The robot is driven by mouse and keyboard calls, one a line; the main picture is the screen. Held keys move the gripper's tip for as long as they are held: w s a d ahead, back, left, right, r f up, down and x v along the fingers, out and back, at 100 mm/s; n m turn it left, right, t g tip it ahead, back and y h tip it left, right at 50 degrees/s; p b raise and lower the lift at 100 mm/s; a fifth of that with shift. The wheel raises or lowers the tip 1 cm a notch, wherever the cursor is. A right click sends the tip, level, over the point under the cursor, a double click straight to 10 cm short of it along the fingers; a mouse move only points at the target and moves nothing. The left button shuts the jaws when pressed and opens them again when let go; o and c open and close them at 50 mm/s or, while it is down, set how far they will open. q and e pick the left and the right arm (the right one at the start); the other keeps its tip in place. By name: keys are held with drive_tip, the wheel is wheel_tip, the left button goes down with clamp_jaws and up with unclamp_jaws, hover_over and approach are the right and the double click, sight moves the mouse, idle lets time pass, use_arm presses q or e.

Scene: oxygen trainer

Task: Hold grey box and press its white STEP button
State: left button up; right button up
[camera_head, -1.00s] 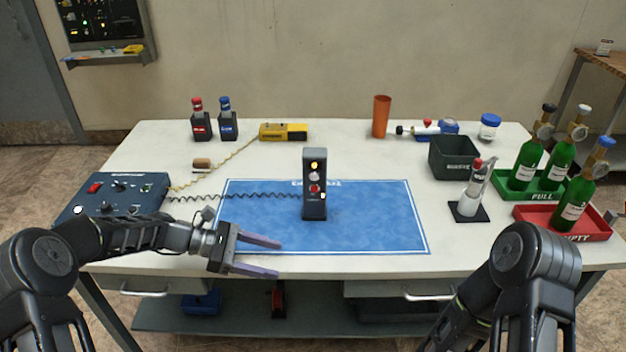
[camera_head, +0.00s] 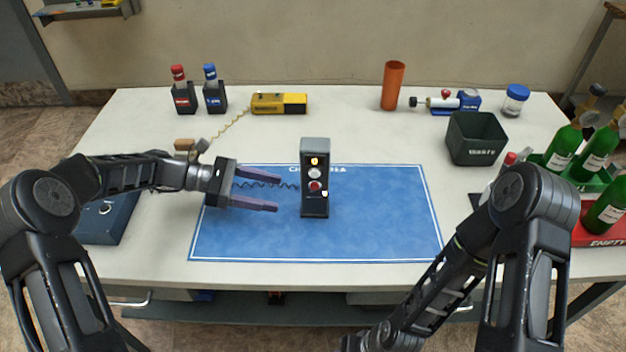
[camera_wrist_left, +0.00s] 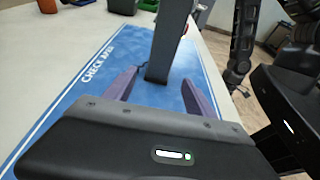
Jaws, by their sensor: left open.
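The grey box (camera_head: 314,150) stands upright on the blue mat (camera_head: 370,215). Its front has a yellow light at the top, the white STEP button (camera_head: 315,173) below it, then a red button. My left gripper (camera_head: 276,193) is open and empty, just left of the box, its fingers pointing toward it. A small gap shows between fingertips and box. In the left wrist view the box (camera_wrist_left: 168,45) rises ahead, between the directions of the two spread fingers; its buttons are hidden there. My right arm comes in at the right; its gripper is not seen.
A yellow device (camera_head: 279,103), an orange cup (camera_head: 393,86) and a waste bin (camera_head: 476,138) stand farther back. Green bottles (camera_head: 565,147) stand at right. The mat's right half is clear.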

sight(310, 200)
use_arm(q)
drive_tip(key=shift+d+f, duration=0.2)
drive_tip(key=shift+d, duration=0.3)
drive_tip(key=b+x, duration=0.2)
drive_tip(key=x, duration=0.5)
drive_tip(key=shift+d+f, duration=0.1)
drive_tip(key=shift+d, duration=0.2)
drive_tip(key=shift+d+f, duration=0.2)
drive_tip(key=shift+d, duration=0.45)
use_arm(e)
drive_tip(key=shift+f, duration=1.2)
use_arm(q)
drive_tip(key=shift+c, duration=0.5)
drive_tip(key=c, duration=0.9)
use_arm(e)
drive_tip(key=shift+c, duration=0.3)
clamp_jaws()
